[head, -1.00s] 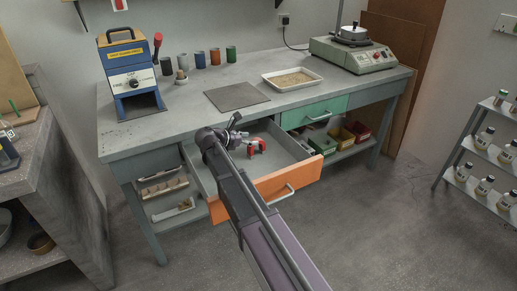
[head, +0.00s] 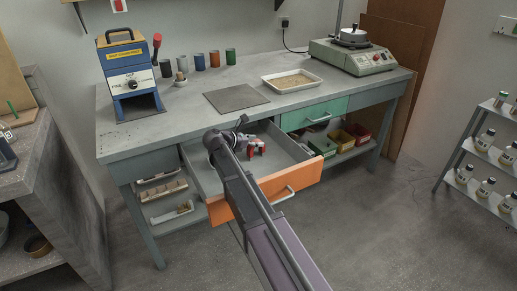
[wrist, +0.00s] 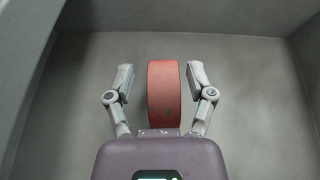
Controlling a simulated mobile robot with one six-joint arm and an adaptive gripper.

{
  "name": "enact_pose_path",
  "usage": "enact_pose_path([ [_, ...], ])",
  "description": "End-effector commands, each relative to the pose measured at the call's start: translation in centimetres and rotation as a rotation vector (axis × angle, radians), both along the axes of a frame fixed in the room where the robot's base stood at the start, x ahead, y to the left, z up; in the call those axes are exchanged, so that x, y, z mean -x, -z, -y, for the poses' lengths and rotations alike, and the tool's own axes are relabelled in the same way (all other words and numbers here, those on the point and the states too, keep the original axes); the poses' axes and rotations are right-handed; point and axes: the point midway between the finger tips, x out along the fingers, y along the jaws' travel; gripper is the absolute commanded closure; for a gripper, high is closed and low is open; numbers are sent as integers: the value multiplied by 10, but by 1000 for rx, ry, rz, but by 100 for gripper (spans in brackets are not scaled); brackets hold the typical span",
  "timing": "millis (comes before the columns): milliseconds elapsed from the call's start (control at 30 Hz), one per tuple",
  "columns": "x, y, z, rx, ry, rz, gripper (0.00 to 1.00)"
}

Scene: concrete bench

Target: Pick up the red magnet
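The red magnet (wrist: 164,90) lies in the open orange-fronted drawer (head: 292,182). In the head view the magnet (head: 251,152) is partly hidden by my gripper (head: 247,141). My gripper (wrist: 160,82) is open in the wrist view, with one finger on each side of the magnet.
The drawer walls stand around my gripper; the rest of the drawer floor looks clear. The bench top (head: 190,105) is above and behind, with a dark mat (head: 236,98) near its front edge. A closed green drawer (head: 314,113) is to the right.

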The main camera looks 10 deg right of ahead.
Motion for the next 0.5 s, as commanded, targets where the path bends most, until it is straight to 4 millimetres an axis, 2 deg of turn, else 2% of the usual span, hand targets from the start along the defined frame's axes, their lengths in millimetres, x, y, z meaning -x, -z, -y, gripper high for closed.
enact_pose_path([
  [33,0,0,0,0,0,0,59],
  [167,0,0,0,0,0,0,97],
  [200,0,0,0,0,0,0,100],
  [500,0,0,-1,1,-1,1,100],
])
